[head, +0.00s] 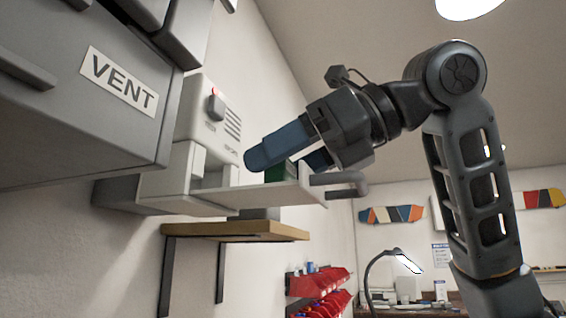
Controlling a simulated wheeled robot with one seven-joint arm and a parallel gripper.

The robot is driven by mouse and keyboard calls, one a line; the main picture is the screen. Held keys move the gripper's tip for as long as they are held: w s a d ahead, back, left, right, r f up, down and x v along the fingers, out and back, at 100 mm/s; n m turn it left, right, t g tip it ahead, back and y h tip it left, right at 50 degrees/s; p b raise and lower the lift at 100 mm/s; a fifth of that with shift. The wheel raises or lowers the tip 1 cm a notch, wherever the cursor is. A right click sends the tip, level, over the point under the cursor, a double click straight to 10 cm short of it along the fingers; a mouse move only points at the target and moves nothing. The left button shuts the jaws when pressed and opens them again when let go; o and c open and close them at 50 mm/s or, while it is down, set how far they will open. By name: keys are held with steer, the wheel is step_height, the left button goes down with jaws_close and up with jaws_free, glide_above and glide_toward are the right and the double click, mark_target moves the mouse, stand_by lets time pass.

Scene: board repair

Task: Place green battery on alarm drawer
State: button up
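The alarm unit is a white wall box (207,125) with a grey knob and a slotted grille. Its pale drawer (245,198) is pulled out to the right, with a grey bar handle (340,187) at its end. The green battery (278,173) shows as a dark green block at the drawer's top surface, its upper part hidden by a blue finger. My gripper (285,158) is above the drawer, its two blue fingers spread apart. The near finger passes in front of the battery; the far one is partly hidden. I see no clear grip on the battery.
A grey cabinet labelled VENT (85,100) fills the upper left, close to the alarm unit. A wooden shelf (240,231) on dark brackets is below the drawer. Red bins (318,288) and a lamp-lit workbench (420,310) are farther back.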

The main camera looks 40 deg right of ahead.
steer(key=shift+r, duration=0.1)
steer(key=shift+s+d+r, duration=0.1)
steer(key=shift+r, duration=0.05)
steer(key=b+v, duration=0.1)
steer(key=v, duration=1)
steer(key=shift+s+d, duration=0.2)
steer(key=shift+s, duration=0.05)
